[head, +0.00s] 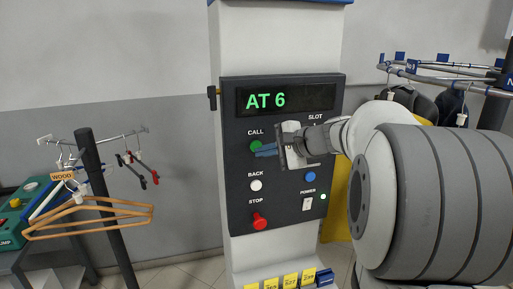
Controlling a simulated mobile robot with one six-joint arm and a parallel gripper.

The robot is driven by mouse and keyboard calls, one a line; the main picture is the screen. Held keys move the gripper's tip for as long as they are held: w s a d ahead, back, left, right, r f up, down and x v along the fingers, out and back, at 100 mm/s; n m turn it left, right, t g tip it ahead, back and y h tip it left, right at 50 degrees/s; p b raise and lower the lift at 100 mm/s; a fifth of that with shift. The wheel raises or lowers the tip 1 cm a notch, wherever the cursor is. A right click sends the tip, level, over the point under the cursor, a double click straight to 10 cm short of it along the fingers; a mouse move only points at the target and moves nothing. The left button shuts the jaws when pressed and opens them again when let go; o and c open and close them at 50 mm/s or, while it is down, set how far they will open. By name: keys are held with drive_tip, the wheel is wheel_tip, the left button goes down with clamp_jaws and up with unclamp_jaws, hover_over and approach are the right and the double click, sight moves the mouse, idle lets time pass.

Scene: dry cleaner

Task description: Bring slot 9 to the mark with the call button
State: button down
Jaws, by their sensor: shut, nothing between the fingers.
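A dark control panel (240,215) is mounted on a pale column. Its display (288,97) reads "AT 6" in green. The green call button (255,146) is at the panel's upper left, with the white back button (256,185) and red stop button (259,221) below it. My gripper hides part of the panel under the "SLOT" label. A ring rail (440,73) with numbered blue tags, one reading "No 9", stands at the right.
A blue button (310,177) and a power switch (306,204) with a lit green lamp are on the panel's right. A hanger stand (103,205) with wooden hangers (95,206) is at the left. Dark garments (406,98) hang from the rail. Yellow tags (291,281) line the column's base.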

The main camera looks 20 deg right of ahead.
drive_tip(key=shift+w, duration=0.1)
drive_tip(key=shift+w, duration=0.35)
drive_tip(key=shift+w, duration=0.4)
idle(0.8)
drive_tip(key=shift+s, duration=0.1)
drive_tip(key=shift+s+b, duration=0.55)
drive_tip(key=shift+s, duration=0.2)
drive_tip(key=s+b, duration=0.1)
drive_tip(key=s, duration=0.4)
drive_tip(key=shift+b, duration=0.4)
idle(0.4)
